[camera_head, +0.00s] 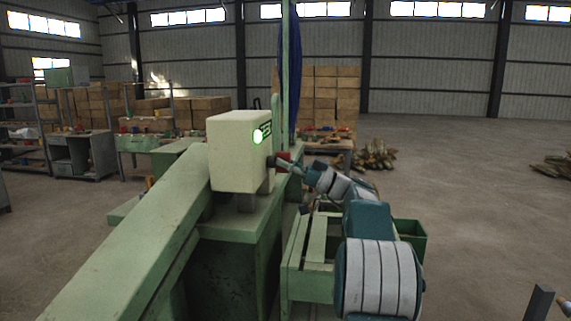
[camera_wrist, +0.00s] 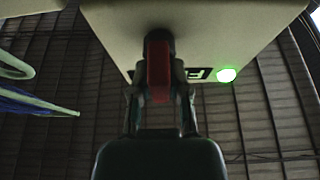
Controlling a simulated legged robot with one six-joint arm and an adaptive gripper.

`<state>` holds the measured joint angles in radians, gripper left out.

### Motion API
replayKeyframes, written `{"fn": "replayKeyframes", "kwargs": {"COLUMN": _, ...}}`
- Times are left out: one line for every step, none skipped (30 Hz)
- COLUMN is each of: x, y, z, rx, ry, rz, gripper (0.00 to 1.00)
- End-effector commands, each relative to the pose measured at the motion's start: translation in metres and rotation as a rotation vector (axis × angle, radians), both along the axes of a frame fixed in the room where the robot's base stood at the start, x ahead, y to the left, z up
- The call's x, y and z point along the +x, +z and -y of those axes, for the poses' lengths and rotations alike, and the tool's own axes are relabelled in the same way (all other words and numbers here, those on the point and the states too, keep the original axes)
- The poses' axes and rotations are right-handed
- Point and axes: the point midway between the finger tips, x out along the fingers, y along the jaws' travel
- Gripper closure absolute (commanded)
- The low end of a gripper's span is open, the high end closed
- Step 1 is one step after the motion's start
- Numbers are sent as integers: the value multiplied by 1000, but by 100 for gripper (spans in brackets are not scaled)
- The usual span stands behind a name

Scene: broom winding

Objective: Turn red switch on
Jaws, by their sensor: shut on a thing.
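The red switch (camera_wrist: 160,72) is a red handle on a dark round base, on the face of a pale box (camera_wrist: 110,22). In the wrist view my gripper (camera_wrist: 160,88) has one finger on each side of the red handle and is shut on it. In the head view the red switch (camera_head: 283,158) shows as a small red patch on the right side of the pale box (camera_head: 236,150), with my gripper (camera_head: 287,164) at it. A round green light (camera_head: 258,136) on the box glows, and it also shows in the wrist view (camera_wrist: 226,75).
The box stands on a green machine (camera_head: 240,225) with a long sloping beam (camera_head: 130,245) to the left. A green upright post (camera_head: 285,80) and blue strands (camera_head: 293,60) stand behind the switch. Open floor (camera_head: 480,190) lies to the right.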

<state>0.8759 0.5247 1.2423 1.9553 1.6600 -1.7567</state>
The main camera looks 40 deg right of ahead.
Motion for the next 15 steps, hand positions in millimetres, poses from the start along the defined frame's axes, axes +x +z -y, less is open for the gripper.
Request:
{"fn": "replayKeyframes", "kwargs": {"x": 2, "y": -6, "z": 1, "rx": 0, "ry": 0, "rz": -9, "gripper": 100}}
{"fn": "replayKeyframes", "kwargs": {"x": 2, "y": -6, "z": 1, "rx": -1, "ry": 1, "rz": -8, "gripper": 100}}
{"fn": "replayKeyframes", "kwargs": {"x": 2, "y": -6, "z": 1, "rx": -2, "ry": 0, "rz": -7, "gripper": 100}}
{"fn": "replayKeyframes", "kwargs": {"x": 2, "y": -6, "z": 1, "rx": -3, "ry": 0, "rz": -7, "gripper": 100}}
{"fn": "replayKeyframes", "kwargs": {"x": 2, "y": -6, "z": 1, "rx": -3, "ry": 0, "rz": -7, "gripper": 100}}
{"fn": "replayKeyframes", "kwargs": {"x": 2, "y": -6, "z": 1, "rx": -3, "ry": 0, "rz": -7, "gripper": 100}}
{"fn": "replayKeyframes", "kwargs": {"x": 2, "y": -6, "z": 1, "rx": -3, "ry": 0, "rz": -7, "gripper": 100}}
{"fn": "replayKeyframes", "kwargs": {"x": 2, "y": -6, "z": 1, "rx": -3, "ry": 0, "rz": -7, "gripper": 100}}
{"fn": "replayKeyframes", "kwargs": {"x": 2, "y": -6, "z": 1, "rx": -3, "ry": 0, "rz": -7, "gripper": 100}}
{"fn": "replayKeyframes", "kwargs": {"x": 2, "y": -6, "z": 0, "rx": -3, "ry": 0, "rz": -7, "gripper": 100}}
{"fn": "replayKeyframes", "kwargs": {"x": 2, "y": -5, "z": 1, "rx": -3, "ry": 0, "rz": -7, "gripper": 100}}
{"fn": "replayKeyframes", "kwargs": {"x": 2, "y": -5, "z": 0, "rx": -3, "ry": 0, "rz": -8, "gripper": 100}}
{"fn": "replayKeyframes", "kwargs": {"x": 2, "y": -5, "z": 0, "rx": -3, "ry": 0, "rz": -8, "gripper": 64}}
{"fn": "replayKeyframes", "kwargs": {"x": 2, "y": -5, "z": 0, "rx": -3, "ry": 0, "rz": -8, "gripper": 50}}
{"fn": "replayKeyframes", "kwargs": {"x": 2, "y": -5, "z": 0, "rx": -3, "ry": 0, "rz": -7, "gripper": 43}}
